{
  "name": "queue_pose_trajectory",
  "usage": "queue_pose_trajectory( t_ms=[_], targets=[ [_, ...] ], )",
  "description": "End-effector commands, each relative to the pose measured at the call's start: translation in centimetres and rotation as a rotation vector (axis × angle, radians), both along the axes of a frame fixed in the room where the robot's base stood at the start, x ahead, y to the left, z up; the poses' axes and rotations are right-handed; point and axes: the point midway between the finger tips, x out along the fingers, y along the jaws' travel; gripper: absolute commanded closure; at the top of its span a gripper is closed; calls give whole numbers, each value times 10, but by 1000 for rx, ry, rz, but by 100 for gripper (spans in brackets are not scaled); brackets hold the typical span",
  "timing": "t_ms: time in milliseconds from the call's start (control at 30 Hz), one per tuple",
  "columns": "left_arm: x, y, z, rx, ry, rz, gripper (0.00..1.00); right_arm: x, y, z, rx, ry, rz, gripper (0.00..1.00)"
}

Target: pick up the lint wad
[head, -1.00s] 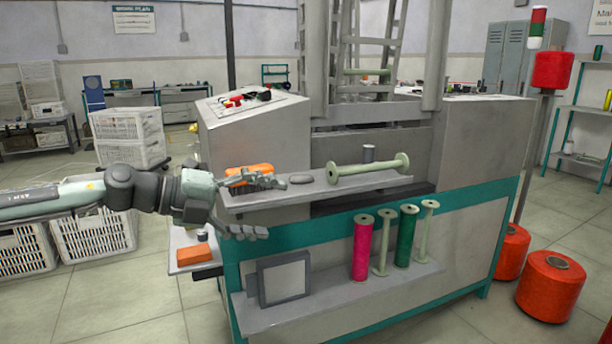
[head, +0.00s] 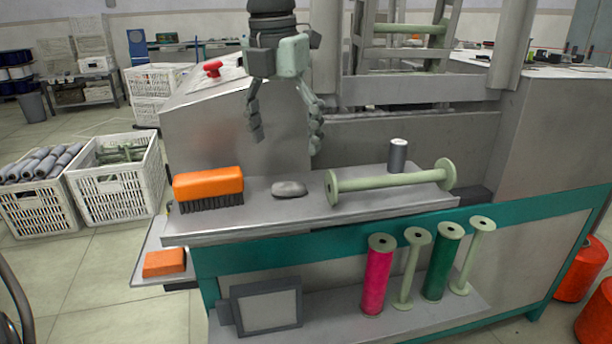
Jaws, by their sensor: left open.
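The lint wad (head: 289,188) is a small grey, flattened lump. It lies on the machine's grey shelf (head: 250,221), between the orange brush and the pale green bobbin. My left gripper (head: 284,146) is open and points down, with its fingers spread. It hangs above and behind the lint wad in the picture, apart from it, with nothing between the fingers. My right gripper does not show clearly; only a dark curved part is at the lower left edge.
On the shelf are an orange brush (head: 208,186) to the left, a pale green bobbin (head: 392,181) to the right and a grey cylinder (head: 397,155) behind it. Several bobbins stand on the lower ledge, including a pink one (head: 376,276). An orange block (head: 164,263) lies lower left.

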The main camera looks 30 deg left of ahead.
Motion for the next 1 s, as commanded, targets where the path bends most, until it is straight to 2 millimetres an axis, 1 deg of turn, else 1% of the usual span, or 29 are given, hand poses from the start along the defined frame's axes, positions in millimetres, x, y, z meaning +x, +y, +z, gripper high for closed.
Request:
queue_pose_trajectory(
  t_ms=[267, 533, 667, 867, 1000],
  targets=[
    [2, 0, -30, 1, 5, -1, 19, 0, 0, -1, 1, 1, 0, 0],
    [4, -2, -68, 0, 5, -1, 19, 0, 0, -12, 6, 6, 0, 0],
    [6, -2, -76, 0, 2, 0, 19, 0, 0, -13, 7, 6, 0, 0],
    [6, -2, -77, 1, 0, 0, 19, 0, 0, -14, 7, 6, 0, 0],
    [6, -2, -77, 1, 1, 0, 35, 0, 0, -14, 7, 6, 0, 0]
  ],
)
